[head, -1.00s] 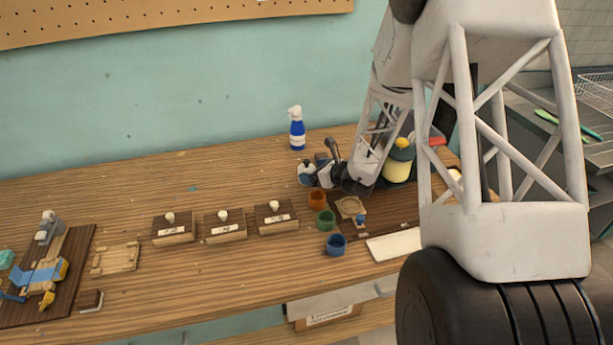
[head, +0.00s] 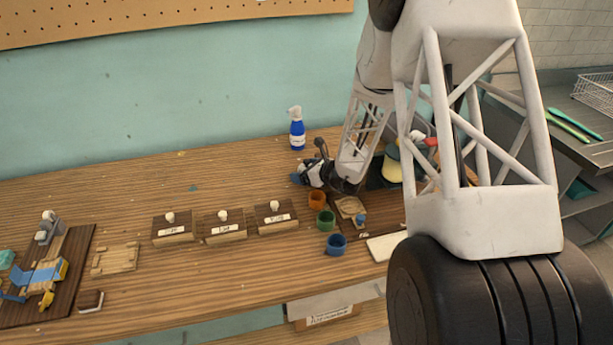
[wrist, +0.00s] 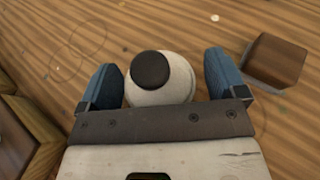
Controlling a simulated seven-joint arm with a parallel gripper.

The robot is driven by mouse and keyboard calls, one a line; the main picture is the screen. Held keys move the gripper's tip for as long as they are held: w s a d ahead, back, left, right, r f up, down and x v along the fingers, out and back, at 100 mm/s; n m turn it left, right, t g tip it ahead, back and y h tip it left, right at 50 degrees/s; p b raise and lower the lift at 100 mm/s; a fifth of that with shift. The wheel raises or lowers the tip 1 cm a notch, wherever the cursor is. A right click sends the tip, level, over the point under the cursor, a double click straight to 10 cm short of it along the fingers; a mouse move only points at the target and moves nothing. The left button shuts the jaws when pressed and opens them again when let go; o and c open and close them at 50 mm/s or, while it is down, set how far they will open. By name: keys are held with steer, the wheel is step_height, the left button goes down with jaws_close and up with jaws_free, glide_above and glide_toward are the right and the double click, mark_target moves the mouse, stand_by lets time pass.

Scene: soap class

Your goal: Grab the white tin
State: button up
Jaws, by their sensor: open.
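The white tin (wrist: 182,82) is round and pale with a dark round cap on top, in the wrist view. It stands on the wooden table between the two blue fingers of my gripper (wrist: 160,68). The fingers are open, one on each side of the tin, with a narrow gap at each side. In the head view my gripper (head: 303,177) is low over the table, behind the row of small cups. There the tin is hidden, or cannot be told apart from the gripper.
A blue spray bottle (head: 297,134) stands behind my gripper. Orange (head: 316,199), green (head: 325,220) and blue (head: 336,244) cups stand in front. Lidded wooden boxes (head: 225,232) are to the left. A dark brown block (wrist: 276,60) lies right of the fingers in the wrist view.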

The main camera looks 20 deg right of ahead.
steer(key=c, duration=1.1)
steer(key=shift+r, duration=0.15)
steer(key=shift+r, duration=4.85)
